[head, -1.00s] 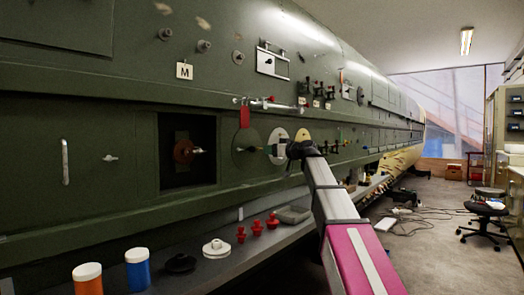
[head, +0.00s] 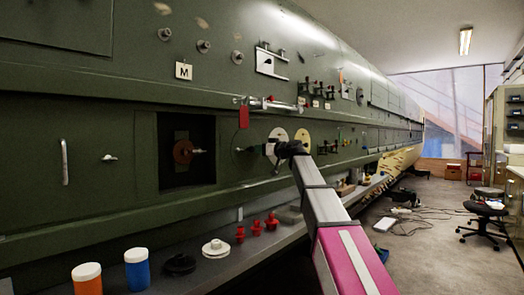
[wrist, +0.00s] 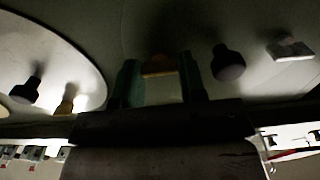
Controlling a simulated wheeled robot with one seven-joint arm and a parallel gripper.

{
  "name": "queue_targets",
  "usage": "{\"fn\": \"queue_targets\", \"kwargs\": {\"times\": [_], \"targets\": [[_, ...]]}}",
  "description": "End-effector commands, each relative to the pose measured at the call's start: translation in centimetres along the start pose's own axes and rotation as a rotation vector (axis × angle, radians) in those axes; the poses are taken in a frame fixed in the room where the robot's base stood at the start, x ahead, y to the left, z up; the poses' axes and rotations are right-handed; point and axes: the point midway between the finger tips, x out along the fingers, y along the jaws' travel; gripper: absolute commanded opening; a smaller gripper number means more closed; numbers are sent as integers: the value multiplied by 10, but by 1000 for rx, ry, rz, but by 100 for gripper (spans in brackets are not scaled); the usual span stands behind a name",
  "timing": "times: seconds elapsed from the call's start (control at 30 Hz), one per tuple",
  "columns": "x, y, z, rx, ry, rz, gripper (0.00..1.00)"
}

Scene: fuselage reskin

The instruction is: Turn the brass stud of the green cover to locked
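The green cover (head: 243,160) is a round disc on the green fuselage side, partly hidden by my gripper (head: 268,149) in the head view. In the wrist view its dark underside (wrist: 255,85) carries a black knob (wrist: 228,64) and a pale label (wrist: 290,48). The brass stud (wrist: 158,67) shows between the two greenish fingertips of my gripper (wrist: 160,82). The fingers stand apart on either side of the stud; any contact is too dark to make out. The stud's turn position is unclear.
A white disc (wrist: 55,60) with its own black knob and brass stud is beside the green cover. A red tag (head: 244,117) hangs above. A dark square opening (head: 188,175) is to the left. A ledge below holds red knobs (head: 256,228) and jars (head: 137,270).

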Motion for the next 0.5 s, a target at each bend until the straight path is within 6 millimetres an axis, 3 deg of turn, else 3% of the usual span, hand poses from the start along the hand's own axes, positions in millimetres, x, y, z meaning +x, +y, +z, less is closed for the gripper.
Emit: {"fn": "queue_targets", "kwargs": {"times": [0.27, 0.5], "targets": [[0, 0, 0, 54, 0, 0, 14], [0, 0, 0, 208, 0, 0, 14]]}}
